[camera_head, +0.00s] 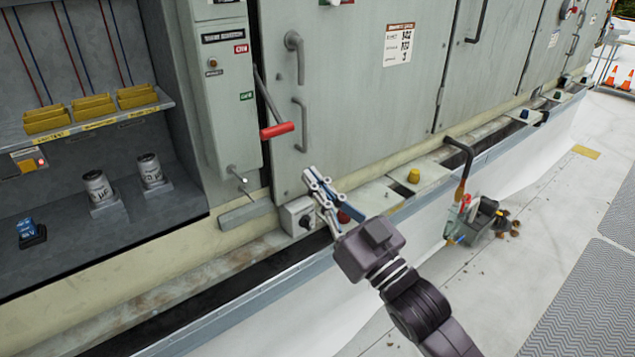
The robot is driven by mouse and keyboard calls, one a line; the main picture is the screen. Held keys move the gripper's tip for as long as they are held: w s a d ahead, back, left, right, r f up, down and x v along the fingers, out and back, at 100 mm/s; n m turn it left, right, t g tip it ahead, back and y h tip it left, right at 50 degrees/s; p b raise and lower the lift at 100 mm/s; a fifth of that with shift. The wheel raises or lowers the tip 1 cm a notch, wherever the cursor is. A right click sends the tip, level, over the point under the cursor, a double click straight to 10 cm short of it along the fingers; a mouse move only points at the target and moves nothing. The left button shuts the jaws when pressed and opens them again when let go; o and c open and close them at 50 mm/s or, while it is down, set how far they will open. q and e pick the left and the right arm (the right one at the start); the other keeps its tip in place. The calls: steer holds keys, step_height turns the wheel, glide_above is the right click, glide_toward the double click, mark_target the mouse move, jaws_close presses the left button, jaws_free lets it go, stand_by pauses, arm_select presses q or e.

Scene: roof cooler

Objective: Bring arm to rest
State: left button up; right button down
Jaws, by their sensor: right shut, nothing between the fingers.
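My right arm comes in from the lower right. Its gripper (325,198) is shut and empty, in front of the lower part of a grey cabinet door. The fingers point up and to the left. They overlap a small grey box (297,215) on the ledge and partly cover a dark red knob (346,214); I cannot tell whether they touch either. My left gripper is not in view.
A red-handled lever (277,130) and door handles (300,115) stick out from the cabinet. Left is an open bay with yellow bins (92,107) and two cylinders (98,187). A bent pipe (462,160) rises right of my gripper. The walkway (555,215) is mostly clear.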

steer(key=shift+s+d, duration=0.2)
steer(key=shift+s, duration=0.1)
